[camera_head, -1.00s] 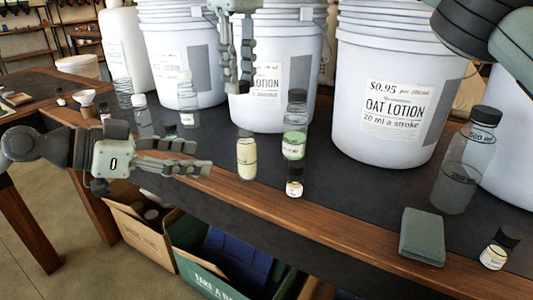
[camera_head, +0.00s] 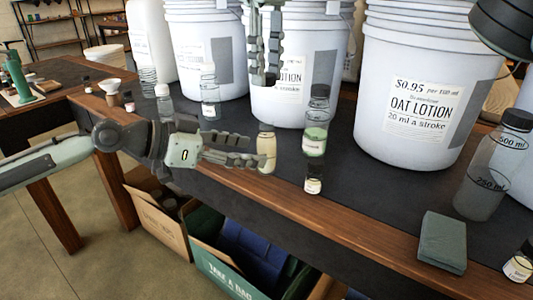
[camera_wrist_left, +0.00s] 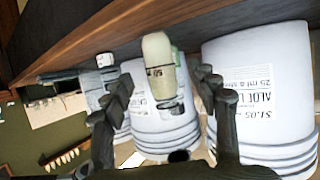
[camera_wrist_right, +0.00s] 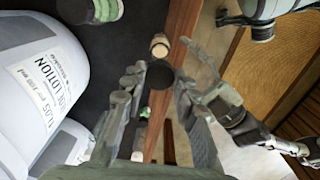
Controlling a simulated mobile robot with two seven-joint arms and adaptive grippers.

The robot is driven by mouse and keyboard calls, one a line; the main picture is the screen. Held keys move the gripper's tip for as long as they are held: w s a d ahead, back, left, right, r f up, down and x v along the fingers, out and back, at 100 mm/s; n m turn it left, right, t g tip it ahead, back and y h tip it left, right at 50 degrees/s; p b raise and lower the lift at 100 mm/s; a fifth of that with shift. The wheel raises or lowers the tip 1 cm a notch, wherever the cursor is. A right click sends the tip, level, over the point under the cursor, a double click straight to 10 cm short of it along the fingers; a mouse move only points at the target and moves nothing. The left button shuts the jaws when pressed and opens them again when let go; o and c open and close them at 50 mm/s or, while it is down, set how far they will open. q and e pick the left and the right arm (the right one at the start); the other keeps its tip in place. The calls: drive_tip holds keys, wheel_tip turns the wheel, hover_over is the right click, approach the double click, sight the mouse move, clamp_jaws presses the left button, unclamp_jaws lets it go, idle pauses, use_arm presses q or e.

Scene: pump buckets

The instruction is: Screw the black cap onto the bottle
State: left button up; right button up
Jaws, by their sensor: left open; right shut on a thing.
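The bottle (camera_head: 266,152) with cream-coloured contents stands upright near the table's front edge. It also shows in the left wrist view (camera_wrist_left: 158,55) and from above in the right wrist view (camera_wrist_right: 160,44). My left gripper (camera_head: 254,151) is open and level beside it, its fingertips reaching the bottle; in the left wrist view the bottle lies between the spread fingers. My right gripper (camera_head: 266,80) points down above the bottle, shut on the black cap (camera_wrist_right: 160,74). The cap is apart from the bottle. Whether the left fingers touch the bottle I cannot tell.
A green-labelled bottle (camera_head: 316,125) and a small black-capped bottle (camera_head: 313,178) stand close on the right. White buckets (camera_head: 415,90) line the back. A large clear bottle (camera_head: 490,165) and a grey-green block (camera_head: 443,240) are farther right. Open boxes (camera_head: 210,270) sit below the table edge.

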sight(267, 153)
use_arm(q)
drive_tip(key=shift+x, duration=2.7)
clamp_jaws()
